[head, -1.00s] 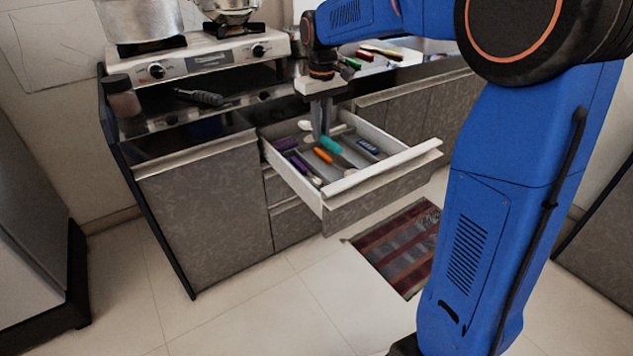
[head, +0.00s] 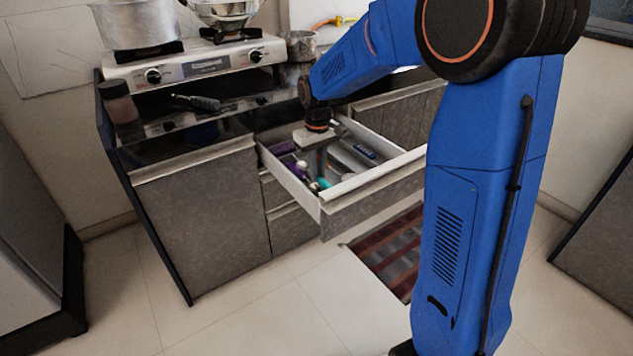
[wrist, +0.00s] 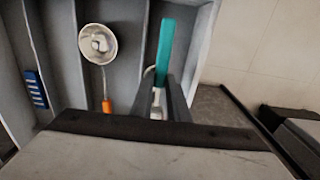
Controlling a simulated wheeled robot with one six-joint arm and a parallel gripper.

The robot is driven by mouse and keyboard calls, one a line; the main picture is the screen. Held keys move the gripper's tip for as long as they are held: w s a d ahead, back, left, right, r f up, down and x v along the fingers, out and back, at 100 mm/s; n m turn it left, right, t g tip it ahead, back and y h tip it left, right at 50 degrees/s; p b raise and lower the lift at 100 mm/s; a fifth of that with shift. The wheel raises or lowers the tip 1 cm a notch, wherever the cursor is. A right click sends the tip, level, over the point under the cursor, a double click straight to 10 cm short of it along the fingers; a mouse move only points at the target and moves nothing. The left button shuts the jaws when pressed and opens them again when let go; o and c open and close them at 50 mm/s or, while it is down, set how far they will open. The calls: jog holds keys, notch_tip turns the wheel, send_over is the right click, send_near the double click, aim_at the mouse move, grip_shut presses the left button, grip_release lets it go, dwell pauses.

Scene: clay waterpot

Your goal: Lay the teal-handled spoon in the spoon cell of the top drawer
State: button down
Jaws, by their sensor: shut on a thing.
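My gripper (wrist: 163,98) is shut on the teal-handled spoon (wrist: 165,50) and is low over the open top drawer. In the wrist view the teal handle extends beyond the fingertips, near the drawer wall at the right. The fingers hide part of the spoon, and I cannot tell whether it touches the drawer floor. In the head view my gripper (head: 319,172) is over the front left part of the top drawer (head: 372,182), with the teal handle (head: 323,183) close behind the drawer front.
A ladle (wrist: 97,42) with an orange handle lies in a neighbouring cell. A blue item (wrist: 35,88) lies further left in the wrist view. Purple items (head: 283,148) lie at the drawer's left side. A stove (head: 195,62) stands on the counter behind.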

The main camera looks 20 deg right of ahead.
aim_at(318, 177)
jog(key=shift+f, duration=1.9)
jog(key=shift+f, duration=0.25)
jog(key=c, duration=2)
grip_release()
notch_tip(318, 177, up, 12)
jog(key=shift+f, duration=0.1)
jog(key=s+d+r+m+t, duration=0.1)
jog(key=s+d+r, duration=0.15)
jog(key=s, duration=0.55)
jog(key=s+d+r+m+t, duration=0.1)
jog(key=s+d+r, duration=0.15)
jog(key=s, duration=0.65)
jog(key=s+f+t, duration=0.1)
jog(key=s, duration=0.4)
jog(key=s+d+f+m, duration=0.1)
jog(key=s, duration=0.5)
jog(key=s+f+t, duration=0.1)
jog(key=s+f, duration=0.1)
jog(key=s, duration=0.4)
jog(key=shift+s+d+m+t, duration=0.2)
jog(key=shift+d+m+t, duration=0.05)
jog(key=shift+m+t, duration=0.05)
